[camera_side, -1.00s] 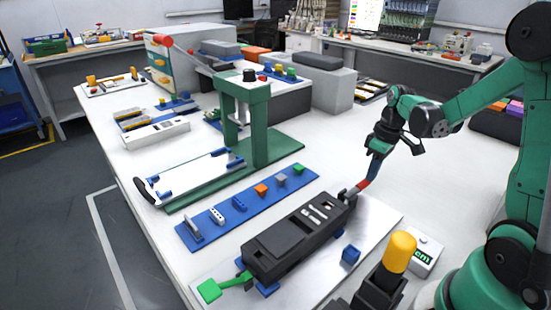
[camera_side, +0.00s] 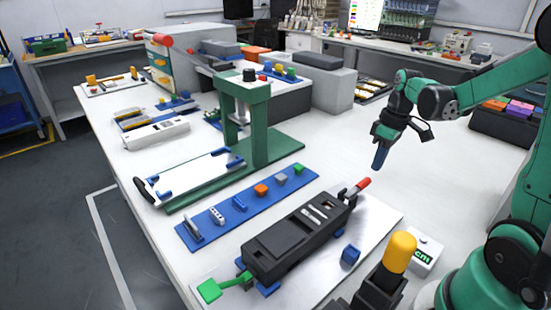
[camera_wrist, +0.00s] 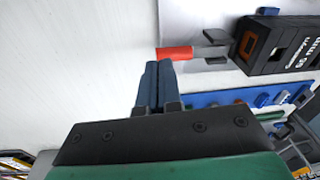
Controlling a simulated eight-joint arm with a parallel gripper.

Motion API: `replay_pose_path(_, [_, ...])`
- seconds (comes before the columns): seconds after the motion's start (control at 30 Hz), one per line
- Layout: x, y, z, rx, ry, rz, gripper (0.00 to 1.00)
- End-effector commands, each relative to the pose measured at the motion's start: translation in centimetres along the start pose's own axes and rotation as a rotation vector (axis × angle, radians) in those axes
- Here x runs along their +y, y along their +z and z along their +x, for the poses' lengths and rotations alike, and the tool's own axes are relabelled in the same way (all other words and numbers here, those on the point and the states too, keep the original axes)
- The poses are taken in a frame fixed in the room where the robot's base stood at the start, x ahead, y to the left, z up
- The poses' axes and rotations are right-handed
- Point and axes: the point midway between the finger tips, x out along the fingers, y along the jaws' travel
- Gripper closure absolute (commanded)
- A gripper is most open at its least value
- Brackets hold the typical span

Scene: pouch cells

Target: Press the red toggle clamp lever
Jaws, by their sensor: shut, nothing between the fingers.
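The red toggle clamp lever (camera_side: 361,185) sticks up at a slant from the far right end of the black fixture (camera_side: 298,232). In the wrist view the red lever (camera_wrist: 175,53) shows just beyond my fingertips, with its metal shank running right to the black fixture (camera_wrist: 285,45). My gripper (camera_side: 379,166) is shut and empty, with its blue fingers pointing down. In the side view it hangs above and to the right of the lever, with a visible gap. The wrist view shows my two fingers (camera_wrist: 158,64) side by side.
A green lever (camera_side: 222,287) sits at the fixture's near end. A blue block (camera_side: 350,255) and a yellow-capped post (camera_side: 398,252) stand to the right. A blue strip (camera_side: 246,211) with small parts lies left of the fixture. The white table behind my gripper is clear.

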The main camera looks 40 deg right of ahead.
Motion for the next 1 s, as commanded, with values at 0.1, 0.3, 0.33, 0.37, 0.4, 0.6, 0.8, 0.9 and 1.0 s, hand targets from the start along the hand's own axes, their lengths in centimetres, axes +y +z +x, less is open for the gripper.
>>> replay_pose_path(0.1, [1.8, 0.5, -1.9, 0.000, -0.003, 0.008, 1.00])
replay_pose_path(0.3, [5.5, 1.1, -4.3, 0.000, -0.004, 0.006, 1.00])
replay_pose_path(0.33, [6.0, 1.2, -4.6, 0.000, -0.004, 0.006, 1.00])
replay_pose_path(0.37, [6.4, 1.3, -4.8, 0.000, -0.005, 0.005, 1.00])
replay_pose_path(0.4, [6.8, 1.3, -5.1, 0.000, -0.005, 0.004, 1.00])
replay_pose_path(0.6, [8.1, 1.6, -6.0, 0.000, -0.006, 0.002, 1.00])
replay_pose_path(0.8, [8.2, 1.6, -6.0, 0.000, -0.006, 0.001, 1.00])
replay_pose_path(0.9, [8.2, 1.6, -6.0, 0.000, -0.006, 0.001, 1.00])
replay_pose_path(1.0, [7.9, 1.4, -6.1, 0.002, -0.001, 0.001, 1.00])
